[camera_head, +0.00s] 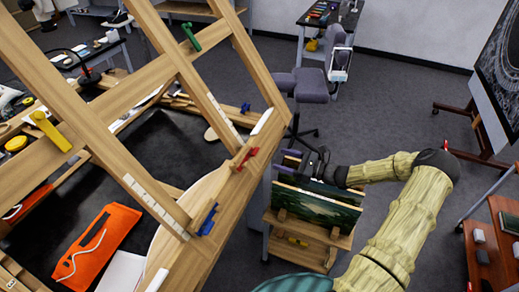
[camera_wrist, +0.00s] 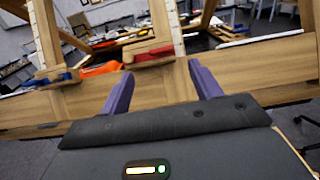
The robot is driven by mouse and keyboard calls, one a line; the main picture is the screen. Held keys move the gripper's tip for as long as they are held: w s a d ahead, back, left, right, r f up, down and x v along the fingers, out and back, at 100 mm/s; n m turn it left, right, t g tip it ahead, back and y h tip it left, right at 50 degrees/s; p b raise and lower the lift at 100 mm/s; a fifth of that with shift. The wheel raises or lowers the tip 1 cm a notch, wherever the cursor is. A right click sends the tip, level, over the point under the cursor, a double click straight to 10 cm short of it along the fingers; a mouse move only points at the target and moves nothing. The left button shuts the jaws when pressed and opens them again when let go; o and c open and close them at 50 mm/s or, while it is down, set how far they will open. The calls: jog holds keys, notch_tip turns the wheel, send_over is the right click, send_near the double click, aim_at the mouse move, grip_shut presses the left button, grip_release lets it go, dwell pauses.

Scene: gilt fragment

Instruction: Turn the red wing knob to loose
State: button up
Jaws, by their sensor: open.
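The red wing knob (camera_head: 246,158) sits on the lower front rail of the wooden easel frame (camera_head: 188,88), near the foot of a slanted post with a white scale. In the wrist view the red wing knob (camera_wrist: 153,54) lies ahead, just beyond and between the fingertips. My gripper (camera_wrist: 162,80) is open, its two purple fingers apart with nothing between them. In the head view my gripper (camera_head: 318,163) is right of the knob, apart from it. Any loose or tight marking is too small to read.
A blue wing knob (camera_head: 208,221) is on the same rail, nearer. Green (camera_head: 191,37) and yellow (camera_head: 50,131) knobs are on other bars. An orange pouch (camera_head: 103,245) lies on the worktop. A rack of framed paintings (camera_head: 312,212) stands below my arm. A grey chair (camera_head: 303,86) stands behind.

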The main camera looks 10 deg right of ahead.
aim_at(257, 151)
jog(key=p+x, duration=0.3)
jog(key=x, duration=0.5)
jog(key=shift+w+a+r, duration=0.1)
jog(key=shift+w+a, duration=0.45)
jog(key=c, duration=1)
